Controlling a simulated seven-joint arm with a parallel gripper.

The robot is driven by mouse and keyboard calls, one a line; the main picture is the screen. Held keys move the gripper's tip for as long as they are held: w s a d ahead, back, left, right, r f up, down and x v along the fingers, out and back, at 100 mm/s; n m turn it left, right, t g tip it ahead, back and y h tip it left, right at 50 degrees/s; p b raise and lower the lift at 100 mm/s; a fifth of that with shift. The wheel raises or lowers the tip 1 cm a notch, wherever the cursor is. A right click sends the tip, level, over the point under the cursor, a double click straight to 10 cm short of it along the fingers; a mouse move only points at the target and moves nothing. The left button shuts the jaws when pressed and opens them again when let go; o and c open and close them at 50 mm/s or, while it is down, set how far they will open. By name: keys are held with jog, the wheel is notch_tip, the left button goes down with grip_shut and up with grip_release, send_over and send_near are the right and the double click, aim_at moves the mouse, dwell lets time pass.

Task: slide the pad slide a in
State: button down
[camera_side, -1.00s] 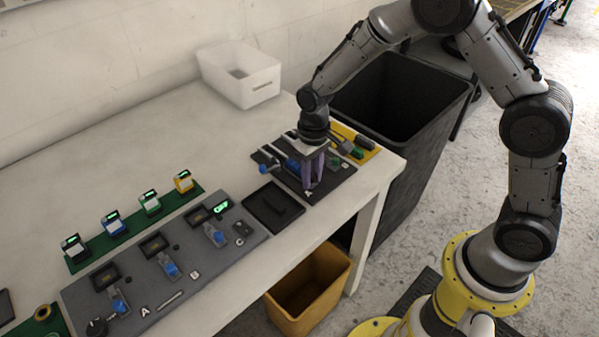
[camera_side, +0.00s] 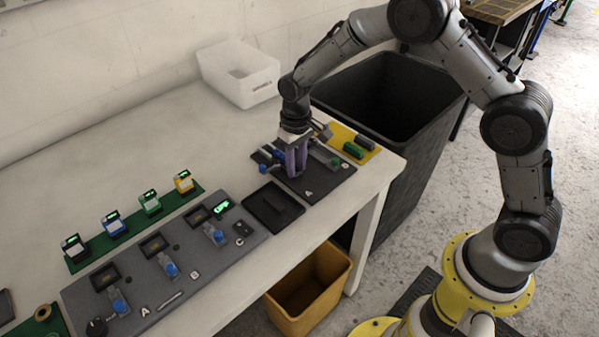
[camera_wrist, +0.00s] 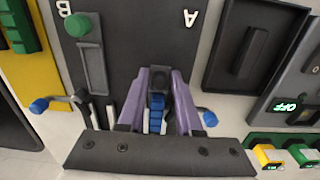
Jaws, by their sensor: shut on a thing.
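My gripper (camera_side: 297,172) stands over the dark board (camera_side: 325,188) with the raised letters A and B, near the bench's right end. In the wrist view its two purple fingers (camera_wrist: 160,80) are shut on a blue ribbed piece, which I take as pad slide A (camera_wrist: 157,112), on the A side of the board. The fingers hide much of this slide and its channel. Blue knobs on levers stick out at either side, a left one (camera_wrist: 39,105) and a right one (camera_wrist: 209,118).
A black shallow tray (camera_side: 272,206) lies left of the board, and a grey panel (camera_side: 185,262) beyond it. A yellow plate (camera_side: 345,135) with dark and green blocks is behind the board. A white bin (camera_side: 240,85) stands at the back; a black bin (camera_side: 400,110) stands beside the bench.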

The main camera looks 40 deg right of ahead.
jog(key=shift+w, duration=1.6)
jog(key=c, duration=0.9)
grip_release()
jog(key=shift+r, duration=0.1)
jog(key=shift+w+r, duration=0.2)
jog(key=shift+r, duration=1.1)
jog(key=shift+s+r, duration=0.2)
jog(key=shift+r, duration=0.7)
jog(key=shift+s+r, duration=0.5)
jog(key=shift+s, duration=0.5)
jog(key=shift+s+r, duration=0.45)
jog(key=shift+s, duration=0.6)
jog(key=shift+s+r, duration=0.5)
jog(key=shift+s, duration=0.5)
